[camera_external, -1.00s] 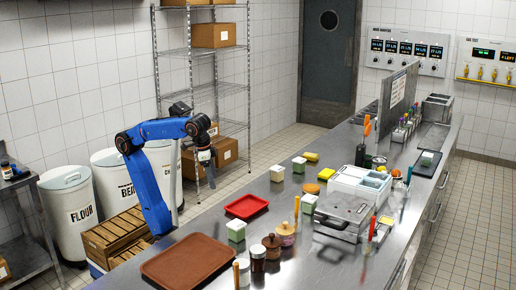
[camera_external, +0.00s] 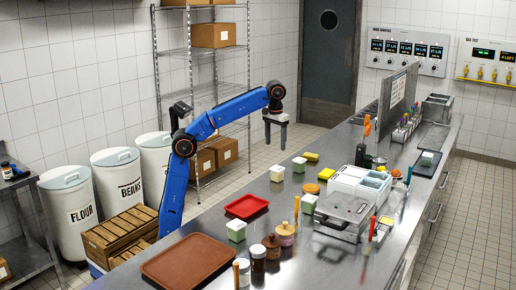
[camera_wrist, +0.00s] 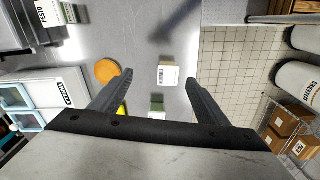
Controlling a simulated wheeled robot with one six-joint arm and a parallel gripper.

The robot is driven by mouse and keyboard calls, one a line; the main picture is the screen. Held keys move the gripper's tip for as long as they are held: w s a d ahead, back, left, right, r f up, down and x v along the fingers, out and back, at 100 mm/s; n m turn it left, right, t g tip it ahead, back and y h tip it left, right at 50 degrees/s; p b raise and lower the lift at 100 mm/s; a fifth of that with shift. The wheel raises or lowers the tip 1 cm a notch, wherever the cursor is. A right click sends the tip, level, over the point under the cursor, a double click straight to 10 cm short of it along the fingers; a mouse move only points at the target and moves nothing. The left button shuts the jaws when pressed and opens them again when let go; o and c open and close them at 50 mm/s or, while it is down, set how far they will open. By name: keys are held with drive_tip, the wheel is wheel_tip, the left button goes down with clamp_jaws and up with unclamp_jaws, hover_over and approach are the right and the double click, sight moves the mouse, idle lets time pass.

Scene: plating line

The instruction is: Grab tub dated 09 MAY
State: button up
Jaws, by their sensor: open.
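One tub is near the red tray (camera_external: 236,231), one by the counter's left edge (camera_external: 277,174), one right of that (camera_external: 299,165), and one beside the steel appliance (camera_external: 308,204). No date is legible on any of them. My gripper (camera_external: 276,146) is open and empty, pointing down, high near the left edge of the counter. In the wrist view, a tub with a printed label (camera_wrist: 168,74) shows between the open fingers (camera_wrist: 159,78), below them. A green tub (camera_wrist: 157,106) shows nearer the palm.
A red tray (camera_external: 247,206) and a brown tray (camera_external: 188,262) lie on the counter. A steel appliance (camera_external: 343,217), lidded jars (camera_external: 285,235) and a white container unit (camera_external: 360,184) stand around the tubs. An orange round item (camera_wrist: 107,71) lies left of the labelled tub. Bins and shelving stand behind.

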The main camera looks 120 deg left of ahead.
drive_tip(key=s+a+n, duration=0.1)
drive_tip(key=a, duration=0.5)
hover_over(277, 168)
drive_tip(key=f, duration=0.8)
drive_tip(key=w+f, duration=0.1)
drive_tip(key=f, duration=0.3)
drive_tip(key=shift+a, duration=0.15)
drive_tip(key=shift+s+f, duration=0.2)
drive_tip(key=shift+f, duration=1.25)
drive_tip(key=shift+s+f, duration=0.2)
drive_tip(key=shift+f, duration=1.2)
drive_tip(key=c, duration=1.4)
drive_tip(key=shift+r, duration=0.1)
